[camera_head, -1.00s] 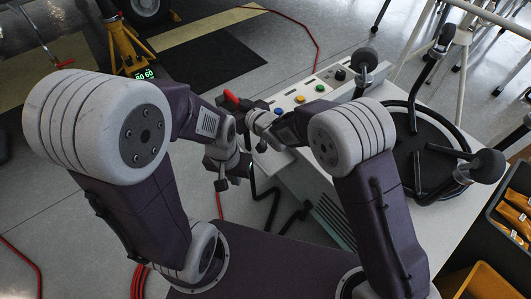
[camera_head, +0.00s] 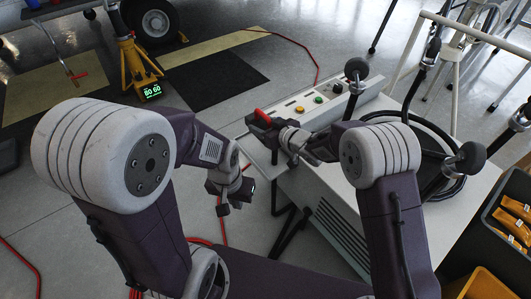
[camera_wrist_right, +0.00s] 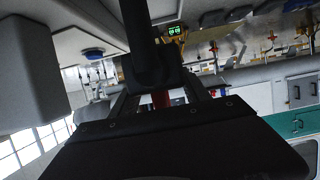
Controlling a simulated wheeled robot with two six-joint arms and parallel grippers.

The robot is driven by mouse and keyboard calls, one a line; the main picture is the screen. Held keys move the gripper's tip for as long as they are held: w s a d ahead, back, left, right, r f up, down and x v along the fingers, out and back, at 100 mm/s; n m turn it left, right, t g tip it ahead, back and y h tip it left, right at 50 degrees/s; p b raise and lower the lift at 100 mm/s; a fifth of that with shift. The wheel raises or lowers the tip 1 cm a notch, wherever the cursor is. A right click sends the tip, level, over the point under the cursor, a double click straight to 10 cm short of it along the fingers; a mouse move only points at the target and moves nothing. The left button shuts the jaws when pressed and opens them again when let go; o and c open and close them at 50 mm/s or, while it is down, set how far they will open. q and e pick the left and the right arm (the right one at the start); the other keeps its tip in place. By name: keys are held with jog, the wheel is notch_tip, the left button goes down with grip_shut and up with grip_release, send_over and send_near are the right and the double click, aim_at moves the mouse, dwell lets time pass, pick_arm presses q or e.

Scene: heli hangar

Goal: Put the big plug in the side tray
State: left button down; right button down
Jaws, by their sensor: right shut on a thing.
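My right gripper (camera_head: 268,130) is shut on the big plug (camera_head: 262,116), whose red part sticks up past the fingers. In the right wrist view the plug shows as a black body (camera_wrist_right: 148,55) with a red part (camera_wrist_right: 160,98) between the fingers. The plug is held above or beside the near left end of the cart; its exact height is unclear. A light grey flat surface, seemingly the side tray (camera_head: 262,157), shows below the right gripper at the cart's side. My left gripper (camera_head: 226,207) hangs lower left of it, its jaw gap unclear.
The cart's control panel (camera_head: 318,109) carries yellow and green buttons and black knobs. A black coiled cable (camera_head: 460,185) lies on the cart's right part. An orange-filled bin (camera_head: 510,215) stands at far right. Open floor lies left of the cart.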

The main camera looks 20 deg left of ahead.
notch_tip(320, 180, down, 9)
jog(key=b, duration=0.6)
jog(key=shift+f, duration=0.2)
jog(key=shift+r, duration=0.15)
jog(key=c, duration=0.8)
grip_release()
jog(key=shift+f, duration=0.25)
jog(key=shift+r, duration=0.15)
